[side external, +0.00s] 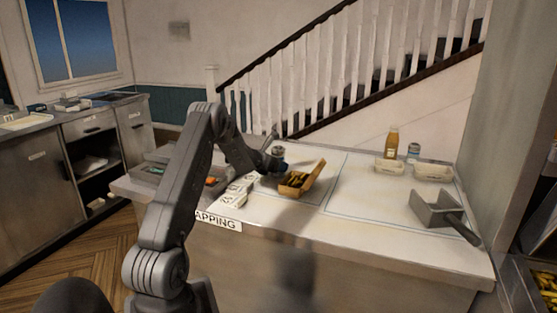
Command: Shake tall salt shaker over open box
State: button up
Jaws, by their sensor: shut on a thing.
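The open box (311,181) is brown card with its lid up, and it holds yellow-brown food. It sits near the middle of the white counter. My gripper (276,160) is just left of the box and above the counter. It is shut on a small pale-topped thing, which looks like the tall salt shaker (279,150). The fingers and the arm hide much of the shaker, so its exact tilt cannot be told.
Stacked white boxes (237,190) lie left of the open box. An amber bottle (391,143), a grey-blue container (413,152) and pale trays (433,172) stand at the back right. A metal scoop (438,210) lies front right. The counter between is clear.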

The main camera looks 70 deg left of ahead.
aim_at(273, 150)
jog(key=shift+r, duration=2.55)
jog(key=shift+r, duration=4)
